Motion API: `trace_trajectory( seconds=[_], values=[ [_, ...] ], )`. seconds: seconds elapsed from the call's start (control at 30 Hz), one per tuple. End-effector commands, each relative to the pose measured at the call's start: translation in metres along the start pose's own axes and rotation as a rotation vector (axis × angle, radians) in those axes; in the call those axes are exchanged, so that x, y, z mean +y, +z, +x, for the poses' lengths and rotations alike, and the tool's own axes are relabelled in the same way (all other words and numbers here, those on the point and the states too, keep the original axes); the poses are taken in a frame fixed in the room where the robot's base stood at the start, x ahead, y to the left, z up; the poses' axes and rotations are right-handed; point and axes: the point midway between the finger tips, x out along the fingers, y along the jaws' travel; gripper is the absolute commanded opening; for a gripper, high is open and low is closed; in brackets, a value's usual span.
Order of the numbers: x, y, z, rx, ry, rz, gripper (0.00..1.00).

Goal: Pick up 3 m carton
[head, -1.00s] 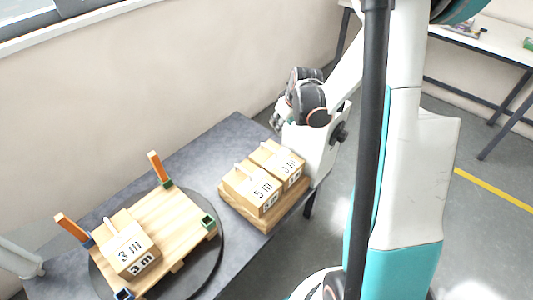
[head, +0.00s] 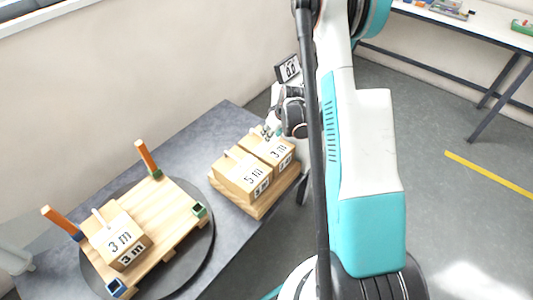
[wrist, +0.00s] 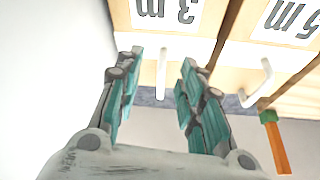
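A wooden carton labelled "3 m" (head: 281,153) stands on a small wooden pallet (head: 268,204), beside a carton labelled "5 m" (head: 240,177). Another 3 m carton (head: 117,240) sits on the larger pallet at the left. In the wrist view the near 3 m carton (wrist: 185,52) has a white peg handle (wrist: 161,75), and the 5 m carton (wrist: 275,55) is to its right. My gripper (wrist: 160,75) is open, with the peg handle between its teal fingers. I cannot tell whether the fingers touch it. In the head view my gripper (head: 268,131) is at the 3 m carton's back edge, partly hidden.
The larger pallet (head: 165,222) lies on a dark round turntable (head: 205,240), with orange posts (head: 147,157) at its corners. The grey table (head: 205,140) has bare space behind the cartons. A wall stands behind it, and a white bench (head: 480,28) is at far right.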

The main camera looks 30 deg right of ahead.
Motion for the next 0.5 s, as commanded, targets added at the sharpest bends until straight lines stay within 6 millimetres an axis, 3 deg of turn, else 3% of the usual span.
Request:
trace_trajectory(
  seconds=[0.17, 0.5],
  values=[
    [-0.001, -0.001, 0.01, 0.0, 0.0, -0.001, 0.36],
    [-0.006, -0.005, 0.053, 0.0, 0.0, 0.0, 0.36]
  ],
)
